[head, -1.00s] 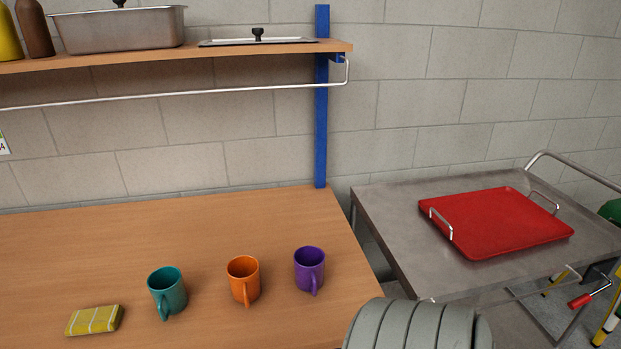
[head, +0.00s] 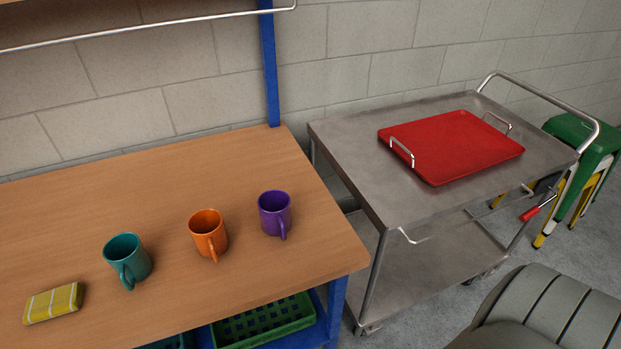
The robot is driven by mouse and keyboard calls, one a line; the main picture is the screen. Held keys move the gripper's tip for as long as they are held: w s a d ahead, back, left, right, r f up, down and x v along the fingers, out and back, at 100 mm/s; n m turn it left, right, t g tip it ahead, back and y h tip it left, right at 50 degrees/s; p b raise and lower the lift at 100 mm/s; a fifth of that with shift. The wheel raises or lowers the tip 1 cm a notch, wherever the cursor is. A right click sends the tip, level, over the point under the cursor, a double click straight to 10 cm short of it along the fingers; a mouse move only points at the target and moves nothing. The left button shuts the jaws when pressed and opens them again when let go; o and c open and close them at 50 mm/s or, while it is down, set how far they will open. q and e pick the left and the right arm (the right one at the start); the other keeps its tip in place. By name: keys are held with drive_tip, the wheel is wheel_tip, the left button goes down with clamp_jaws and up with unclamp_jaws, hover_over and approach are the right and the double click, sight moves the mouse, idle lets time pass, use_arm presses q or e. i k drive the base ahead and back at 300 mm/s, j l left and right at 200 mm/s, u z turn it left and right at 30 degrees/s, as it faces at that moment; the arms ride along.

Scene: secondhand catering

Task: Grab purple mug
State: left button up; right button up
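The purple mug (head: 275,214) stands upright on the wooden table (head: 190,173), near its right edge. Its handle points toward the front of the table. An orange mug (head: 208,234) stands to its left, and a teal mug (head: 127,260) stands further left. All three mugs are apart from each other. Neither of my grippers shows in the head view. A grey ribbed part of my arm is at the lower right, well away from the mugs.
A yellow striped cloth or sponge (head: 53,303) lies at the table's left. A metal cart (head: 350,150) with a red tray (head: 450,146) stands to the right. A green crate (head: 264,322) sits below the table. Green stools (head: 582,140) stand at far right.

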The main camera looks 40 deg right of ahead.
sight(274, 204)
drive_tip(key=i+j+z, duration=0.1)
drive_tip(key=z, duration=0.85)
